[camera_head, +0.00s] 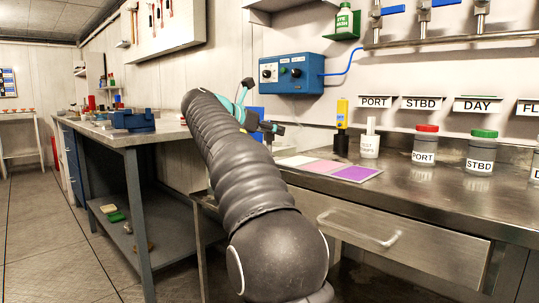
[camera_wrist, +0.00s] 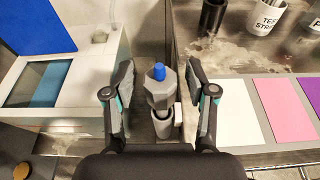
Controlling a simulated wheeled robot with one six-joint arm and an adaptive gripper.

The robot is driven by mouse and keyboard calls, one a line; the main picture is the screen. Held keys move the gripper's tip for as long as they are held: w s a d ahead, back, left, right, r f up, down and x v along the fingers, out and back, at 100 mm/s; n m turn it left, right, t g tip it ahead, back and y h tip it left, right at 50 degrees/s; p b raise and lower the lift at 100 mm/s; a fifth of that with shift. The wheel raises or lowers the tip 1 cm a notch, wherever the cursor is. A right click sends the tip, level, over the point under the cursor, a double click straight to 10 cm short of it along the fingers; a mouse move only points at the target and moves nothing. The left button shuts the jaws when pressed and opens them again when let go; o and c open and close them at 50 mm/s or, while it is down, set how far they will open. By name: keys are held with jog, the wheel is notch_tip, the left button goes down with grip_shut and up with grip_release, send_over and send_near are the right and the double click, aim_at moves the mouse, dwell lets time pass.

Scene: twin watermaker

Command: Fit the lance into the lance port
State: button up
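In the wrist view a grey part with a hexagonal collar and a blue tip (camera_wrist: 158,90), which looks like the lance, stands upright in a grey round holder (camera_wrist: 163,127) in the gap beside the steel bench. My gripper (camera_wrist: 160,78) is open, with one finger on each side of this part and visible gaps between. The gripper also shows in the head view (camera_head: 262,126), partly hidden behind my arm. I cannot make out the lance in the head view. No lance port can be told for sure in either view.
A pale box with a dark window (camera_wrist: 40,83) and a raised blue lid (camera_wrist: 35,25) is at left. The steel bench (camera_head: 400,190) holds coloured cards (camera_head: 355,173), a test strip cup (camera_head: 370,145), a yellow-topped meter (camera_head: 342,115) and labelled jars (camera_head: 425,147).

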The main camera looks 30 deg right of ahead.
grip_shut()
jog(key=shift+r, duration=0.1)
notch_tip(320, 180, up, 18)
jog(key=p, duration=1.1)
jog(key=shift+p, duration=0.4)
jog(key=shift+c, duration=2)
grip_release()
jog(key=c, duration=0.4)
jog(key=shift+d, duration=0.1)
